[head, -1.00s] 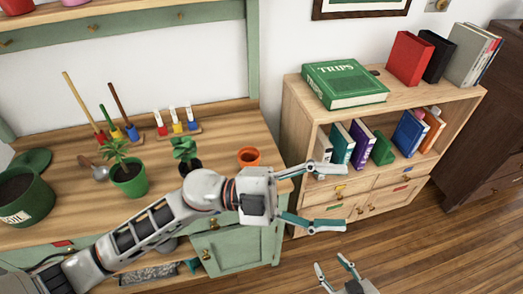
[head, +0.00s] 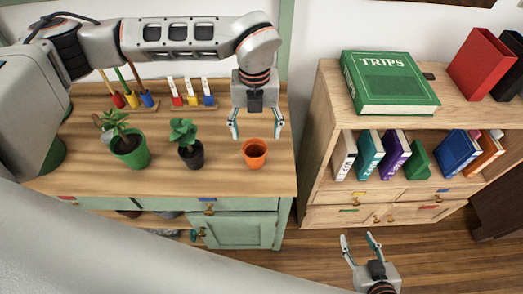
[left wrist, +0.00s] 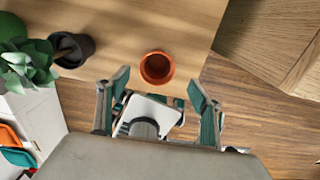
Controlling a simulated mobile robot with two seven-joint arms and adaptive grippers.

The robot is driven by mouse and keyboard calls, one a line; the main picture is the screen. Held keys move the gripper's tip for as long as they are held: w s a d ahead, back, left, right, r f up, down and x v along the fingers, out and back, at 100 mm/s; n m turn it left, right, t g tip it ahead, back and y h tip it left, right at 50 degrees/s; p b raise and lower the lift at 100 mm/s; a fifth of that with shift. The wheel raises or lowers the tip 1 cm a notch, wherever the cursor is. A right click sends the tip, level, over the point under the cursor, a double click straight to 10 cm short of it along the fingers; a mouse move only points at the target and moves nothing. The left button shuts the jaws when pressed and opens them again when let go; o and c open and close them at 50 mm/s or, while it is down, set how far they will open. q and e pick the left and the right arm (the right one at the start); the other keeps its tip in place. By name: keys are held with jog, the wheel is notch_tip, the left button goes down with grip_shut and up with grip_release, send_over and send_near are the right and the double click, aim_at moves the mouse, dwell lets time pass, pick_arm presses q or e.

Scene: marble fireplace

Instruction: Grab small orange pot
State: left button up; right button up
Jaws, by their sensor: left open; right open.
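The small orange pot (head: 255,154) stands upright on the wooden tabletop, near its right end. It looks empty. My left gripper (head: 256,134) is open and points down just behind and above the pot in the head view, with nothing between its fingers. In the left wrist view the orange pot (left wrist: 157,68) shows just beyond the two spread fingertips (left wrist: 160,82), roughly centred between them, and I see no contact. My right gripper (head: 358,240) is open and empty, low over the floor in front of the bookcase.
A small plant in a dark pot (head: 190,153) stands left of the orange pot, and a green-potted plant (head: 130,152) further left. Colored tools and markers stand behind them. A bookcase (head: 322,105) with books is to the right, across a gap.

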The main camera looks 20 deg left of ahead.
aim_at(255, 148)
pick_arm(q)
jog(key=f, duration=0.5)
jog(key=f+p, duration=0.1)
jog(key=f, duration=0.1)
jog(key=shift+s+a+f, duration=0.2)
jog(key=shift+s+f, duration=0.1)
jog(key=c, duration=1.2)
